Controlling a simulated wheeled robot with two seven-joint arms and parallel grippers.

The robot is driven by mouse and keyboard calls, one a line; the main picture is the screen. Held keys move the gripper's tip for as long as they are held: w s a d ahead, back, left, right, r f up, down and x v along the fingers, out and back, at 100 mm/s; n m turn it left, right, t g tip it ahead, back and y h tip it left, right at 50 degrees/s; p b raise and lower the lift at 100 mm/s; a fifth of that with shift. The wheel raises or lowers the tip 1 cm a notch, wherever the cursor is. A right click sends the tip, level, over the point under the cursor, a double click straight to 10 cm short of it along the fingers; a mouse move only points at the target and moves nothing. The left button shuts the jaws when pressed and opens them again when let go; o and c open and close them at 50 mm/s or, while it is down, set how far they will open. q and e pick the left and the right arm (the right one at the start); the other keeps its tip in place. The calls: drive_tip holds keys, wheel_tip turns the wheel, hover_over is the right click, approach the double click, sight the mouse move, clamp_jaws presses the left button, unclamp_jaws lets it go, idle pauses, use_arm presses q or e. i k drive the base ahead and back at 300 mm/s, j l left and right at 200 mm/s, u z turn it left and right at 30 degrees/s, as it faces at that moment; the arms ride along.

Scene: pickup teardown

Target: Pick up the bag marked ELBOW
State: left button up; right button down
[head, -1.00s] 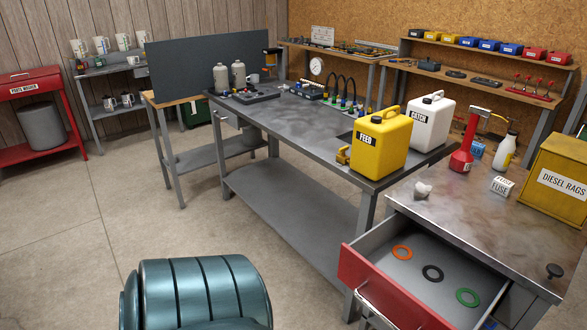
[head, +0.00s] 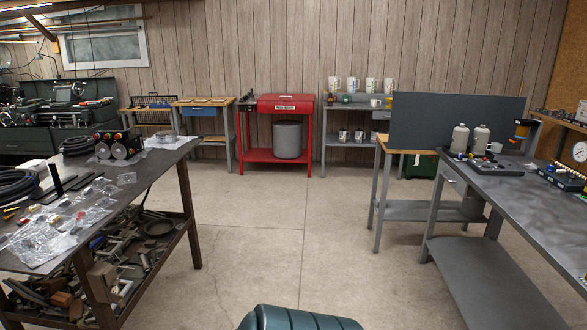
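Several clear plastic bags with small parts lie on the dark workbench (head: 150,168) at the left. One large bag (head: 42,245) lies near the bench's front edge. Smaller bags lie farther back, among them one bag (head: 126,179) near the right edge. Any markings are too small to read, so I cannot tell which bag is marked ELBOW. Neither of my grippers is in view.
The left bench's lower shelf holds metal scrap (head: 125,258). A grey workbench (head: 520,210) stands at the right. The concrete floor (head: 270,225) between the benches is clear.

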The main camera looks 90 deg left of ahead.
sight(66, 204)
drive_tip(key=j+u, duration=0.1)
drive_tip(key=u, duration=0.3)
drive_tip(key=k+j+u, duration=0.1)
drive_tip(key=u, duration=0.3)
drive_tip(key=j+u, duration=0.1)
drive_tip(key=u, duration=0.3)
drive_tip(key=j+u, duration=0.15)
drive_tip(key=u, duration=0.25)
drive_tip(key=j+u, duration=0.7)
drive_tip(key=j, duration=0.15)
drive_tip(key=i+j+u, duration=0.2)
drive_tip(key=j+u, duration=0.15)
drive_tip(key=i+j+u, duration=0.15)
drive_tip(key=j+u, duration=0.2)
drive_tip(key=i+j, duration=0.25)
drive_tip(key=j, duration=0.2)
drive_tip(key=i+j+u, duration=0.1)
drive_tip(key=i+j, duration=0.15)
drive_tip(key=j, duration=0.25)
drive_tip(key=i+j, duration=0.3)
drive_tip(key=j, duration=0.15)
drive_tip(key=i+j+u, duration=0.1)
drive_tip(key=i+j, duration=0.15)
drive_tip(key=j, duration=0.2)
